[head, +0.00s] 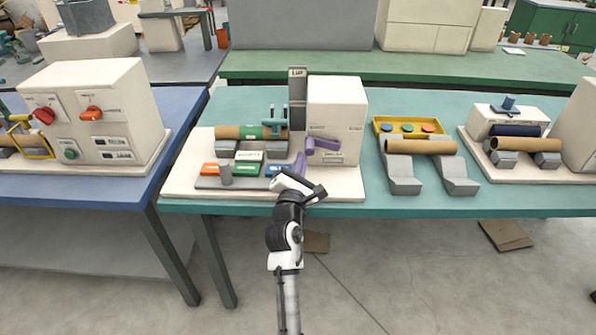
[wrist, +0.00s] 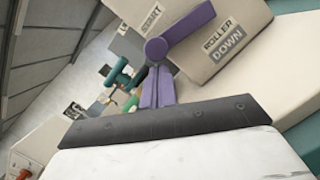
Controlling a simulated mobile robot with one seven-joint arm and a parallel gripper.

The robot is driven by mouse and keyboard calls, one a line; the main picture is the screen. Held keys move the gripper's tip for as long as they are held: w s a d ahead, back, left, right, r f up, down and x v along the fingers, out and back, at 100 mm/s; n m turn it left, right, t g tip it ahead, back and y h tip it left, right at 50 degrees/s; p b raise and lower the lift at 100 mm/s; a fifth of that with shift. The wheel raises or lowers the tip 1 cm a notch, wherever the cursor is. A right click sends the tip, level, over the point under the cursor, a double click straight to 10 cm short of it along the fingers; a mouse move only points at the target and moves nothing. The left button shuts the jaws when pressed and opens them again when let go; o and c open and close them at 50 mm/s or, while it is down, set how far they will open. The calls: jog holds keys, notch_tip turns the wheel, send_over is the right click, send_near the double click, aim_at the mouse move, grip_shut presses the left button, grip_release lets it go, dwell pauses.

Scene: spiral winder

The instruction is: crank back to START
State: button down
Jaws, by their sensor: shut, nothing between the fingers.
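The winder (head: 337,110) stands on a cream base on the teal table, with a tan roll banded in green (head: 264,132) at its left. The purple crank (head: 325,144) is on its front face, lying nearly level, with its rounded end at the left. The wrist view shows the crank (wrist: 190,24) between a START label (wrist: 151,18) and a ROLLER DOWN label (wrist: 222,39). My gripper (head: 301,157) has its purple fingers together and empty. In the wrist view the fingertips (wrist: 157,73) are just by the crank's rounded end; I cannot tell whether they touch it.
A dark column marked UP (head: 297,88) rises left of the housing. Orange, green and blue blocks (head: 247,169) lie along the base front. A roll on grey cradles (head: 421,146) and a yellow tray (head: 409,121) stand to the right. Bare table separates them.

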jog(key=shift+w, duration=0.3)
jog(key=shift+r, duration=0.1)
jog(key=shift+d+r+p, duration=0.3)
jog(key=shift+r+p, duration=0.45)
jog(key=shift+p, duration=0.5)
jog(key=shift+f, duration=0.15)
jog(key=shift+s+f, duration=0.1)
jog(key=shift+s, duration=0.05)
